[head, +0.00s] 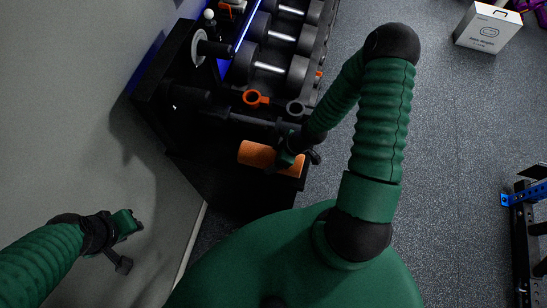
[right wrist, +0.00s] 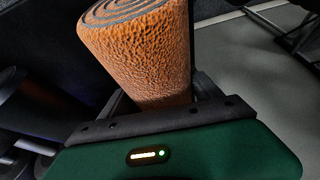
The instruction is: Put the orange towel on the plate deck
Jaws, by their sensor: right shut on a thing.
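The orange towel (head: 256,154) is a rolled cylinder, lying over the black deck-like surface (head: 232,192) at the near end of the rack. My right gripper (head: 287,158) is shut on it near its right end. In the right wrist view the towel (right wrist: 140,55) stands out between the jaws, its spiral end at the top. I cannot tell whether the towel touches the surface below. My left gripper (head: 128,224) is by the wall at the lower left, away from the towel; its jaw opening is unclear.
A rack holds several dumbbells (head: 268,68) behind the towel. An orange ring-shaped item (head: 255,98) and a grey one (head: 295,107) sit just beyond it. A white box (head: 488,28) stands on the floor at the upper right.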

